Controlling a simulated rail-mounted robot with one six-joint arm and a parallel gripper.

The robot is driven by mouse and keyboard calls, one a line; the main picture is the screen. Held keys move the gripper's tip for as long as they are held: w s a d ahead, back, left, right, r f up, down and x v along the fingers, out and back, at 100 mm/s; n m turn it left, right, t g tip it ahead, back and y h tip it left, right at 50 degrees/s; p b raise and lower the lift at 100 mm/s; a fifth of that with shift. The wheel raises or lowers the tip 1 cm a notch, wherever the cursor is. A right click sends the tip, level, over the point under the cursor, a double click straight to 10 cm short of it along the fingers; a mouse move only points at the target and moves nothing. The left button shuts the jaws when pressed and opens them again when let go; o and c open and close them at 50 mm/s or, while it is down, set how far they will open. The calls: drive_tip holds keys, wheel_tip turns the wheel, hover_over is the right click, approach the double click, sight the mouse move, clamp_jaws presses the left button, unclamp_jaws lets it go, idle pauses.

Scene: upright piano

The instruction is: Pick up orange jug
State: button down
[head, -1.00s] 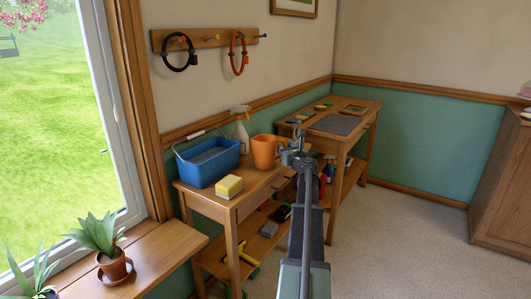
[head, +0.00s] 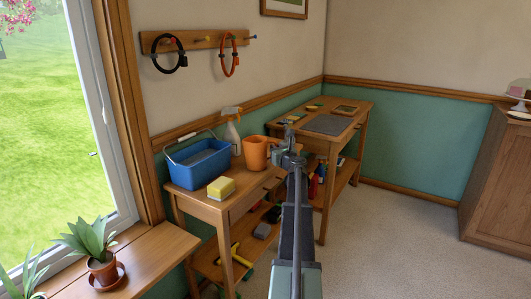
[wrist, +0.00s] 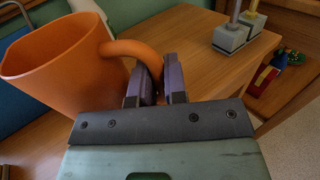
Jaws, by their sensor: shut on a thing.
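The orange jug (head: 255,153) is on or just above the near wooden table, right of the blue bucket; I cannot tell whether its base touches the tabletop. In the wrist view the jug (wrist: 58,62) fills the left side, its mouth tilted in the picture, its handle curving right into my gripper. My gripper (wrist: 160,82) has its dark fingers close together on the jug's handle. In the head view my gripper (head: 284,152) is at the jug's right side, and my arm hides the handle.
On the near table (head: 245,192) stand a blue bucket (head: 200,168), a yellow sponge (head: 221,188) and a spray bottle (head: 233,132). A second table (head: 350,112) with a grey mat is behind. Bottles and tools fill the lower shelves. Open floor lies at the right.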

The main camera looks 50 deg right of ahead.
wheel_tip(320, 180, up, 20)
drive_tip(key=p, duration=2)
